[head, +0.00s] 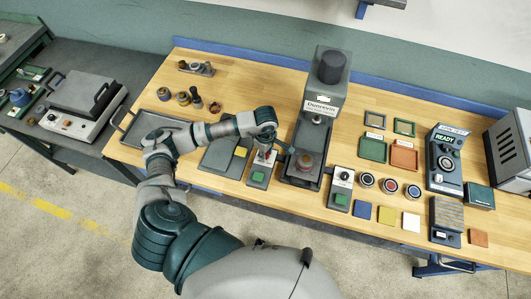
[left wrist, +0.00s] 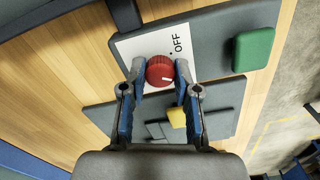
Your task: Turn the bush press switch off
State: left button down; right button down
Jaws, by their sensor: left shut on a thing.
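The switch is a round red knob (left wrist: 160,71) with a white mark, on a white plate (left wrist: 128,46) lettered OFF with a small dot beside it. The white mark does not appear lined up with the dot. My left gripper (left wrist: 160,80) has its two fingers on either side of the knob, shut on it. In the head view my left gripper (head: 267,146) points down at the switch box, hiding most of the knob. The box's green button (head: 258,176) also shows in the left wrist view (left wrist: 253,49). My right gripper is out of view.
The grey press (head: 326,105) stands just right of the switch box. A second switch box (head: 341,188) with a green button is right of the press. A dark plate with a yellow block (head: 240,152) lies left of the switch. Several coloured tiles and round pieces lie farther right.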

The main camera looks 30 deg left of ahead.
pick_arm(q)
jog(key=n+b, duration=0.1)
jog(key=n, duration=0.1)
jog(key=shift+w+f+n, duration=0.1)
jog(key=shift+n, duration=0.2)
jog(key=n+b, duration=0.1)
jog(key=n, duration=0.2)
jog(key=shift+n+b, duration=0.3)
jog(key=n+b, duration=0.1)
jog(key=n, duration=0.2)
jog(key=shift+r+n, duration=0.2)
jog(key=shift+n, duration=1.4)
jog(key=shift+a, duration=0.1)
jog(key=c, duration=0.8)
grip_release()
jog(key=shift+w+f, duration=0.1)
jog(key=shift+c, duration=0.2)
notch_tip(320, 180, up, 12)
